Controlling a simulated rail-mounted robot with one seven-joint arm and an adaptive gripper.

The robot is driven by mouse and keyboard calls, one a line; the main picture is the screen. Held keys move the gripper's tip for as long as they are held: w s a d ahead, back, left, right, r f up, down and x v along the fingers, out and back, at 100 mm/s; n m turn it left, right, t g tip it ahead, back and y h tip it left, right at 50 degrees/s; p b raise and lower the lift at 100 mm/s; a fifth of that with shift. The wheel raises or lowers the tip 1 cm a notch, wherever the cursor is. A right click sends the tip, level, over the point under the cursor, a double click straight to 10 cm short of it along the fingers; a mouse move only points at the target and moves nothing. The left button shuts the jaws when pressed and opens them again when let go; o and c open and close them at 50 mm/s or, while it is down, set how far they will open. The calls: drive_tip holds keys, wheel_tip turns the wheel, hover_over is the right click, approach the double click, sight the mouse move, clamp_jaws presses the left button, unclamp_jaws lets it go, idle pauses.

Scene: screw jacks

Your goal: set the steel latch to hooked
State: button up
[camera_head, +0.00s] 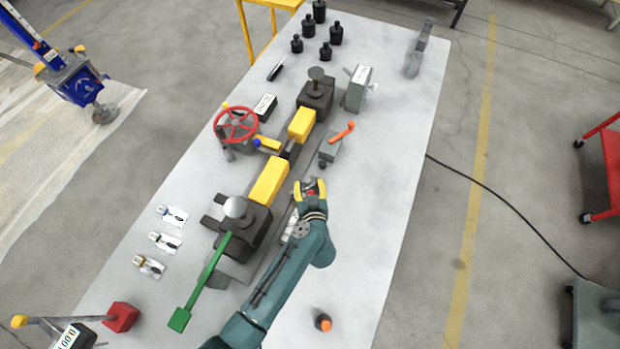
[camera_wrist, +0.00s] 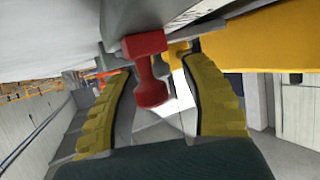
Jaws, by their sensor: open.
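A red T-shaped handle (camera_wrist: 148,66) stands between my finger pads in the wrist view, below a pale grey metal part (camera_wrist: 180,18). It looks like the latch's handle, but I cannot tell the latch's hook or setting. My gripper (camera_head: 309,186) is at the right side of the jack assembly, beside the long yellow block (camera_head: 268,180). Its yellow-padded fingers are open, one on each side of the red handle, with gaps visible in the wrist view. In the head view my fingers and wrist largely cover the handle.
A grey box with an orange lever (camera_head: 342,132) stands just beyond my gripper. A green lever (camera_head: 207,283) and a red handwheel (camera_head: 236,124) are on the left. The white table (camera_head: 385,180) is clear to the right.

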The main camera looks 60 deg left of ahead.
drive_tip(key=v, duration=1.1)
drive_tip(key=shift+d, duration=0.3)
drive_tip(key=shift+s+r, duration=0.1)
